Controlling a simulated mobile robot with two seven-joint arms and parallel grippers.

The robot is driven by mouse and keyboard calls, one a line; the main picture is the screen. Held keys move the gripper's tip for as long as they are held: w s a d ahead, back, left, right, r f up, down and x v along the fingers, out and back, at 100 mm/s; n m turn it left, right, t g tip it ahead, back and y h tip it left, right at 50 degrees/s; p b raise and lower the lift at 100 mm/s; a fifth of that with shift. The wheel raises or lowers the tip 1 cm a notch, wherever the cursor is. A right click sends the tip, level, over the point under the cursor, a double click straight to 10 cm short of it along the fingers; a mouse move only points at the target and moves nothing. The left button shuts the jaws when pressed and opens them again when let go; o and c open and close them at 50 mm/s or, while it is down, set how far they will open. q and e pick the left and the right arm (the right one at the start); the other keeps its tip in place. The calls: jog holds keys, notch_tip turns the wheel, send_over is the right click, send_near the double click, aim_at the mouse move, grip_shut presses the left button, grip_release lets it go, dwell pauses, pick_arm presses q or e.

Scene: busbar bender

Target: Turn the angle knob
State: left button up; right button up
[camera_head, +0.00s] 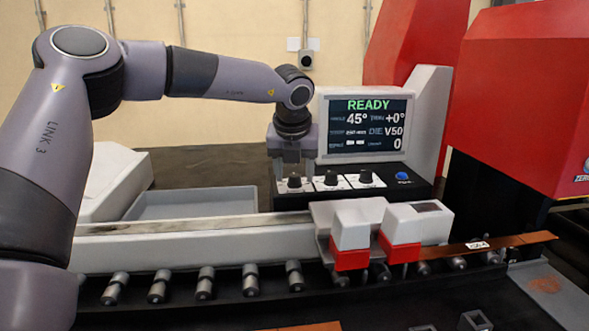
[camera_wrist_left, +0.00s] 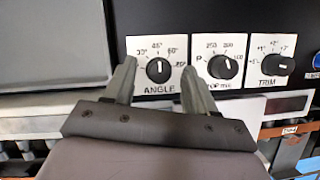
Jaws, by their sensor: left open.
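The angle knob (camera_wrist_left: 158,70) is a round black knob on a white plate lettered ANGLE, with its white pointer upward near the 45° mark. In the head view the angle knob (camera_head: 294,181) is the leftmost of three on the black control panel. My left gripper (camera_head: 293,168) is open, pointing down above it. In the left wrist view the two fingers of my left gripper (camera_wrist_left: 158,75) lie on either side of the knob with gaps; I cannot tell how far above the panel they are. The display (camera_head: 366,125) reads READY, 45°, trim +0°, die V50. My right gripper is out of view.
The pressure knob (camera_wrist_left: 223,67) and trim knob (camera_wrist_left: 277,65) sit close to the right, then a blue button (camera_head: 402,176). A grey tray (camera_head: 190,204) lies left of the panel. White-and-red blocks (camera_head: 351,235) and a copper bar (camera_head: 520,240) are in front.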

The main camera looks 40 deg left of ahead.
pick_arm(q)
jog(key=shift+f, duration=0.15)
jog(key=c, duration=1)
jog(key=shift+m, duration=0.3)
jog(key=shift+a+m+t+h+b, duration=0.15)
jog(key=shift+m+t+h+b, duration=0.35)
jog(key=shift+m, duration=0.7)
jog(key=shift+a+m+h+p, duration=0.1)
jog(key=shift+m+h+p, duration=0.6)
jog(key=shift+m, duration=1.7)
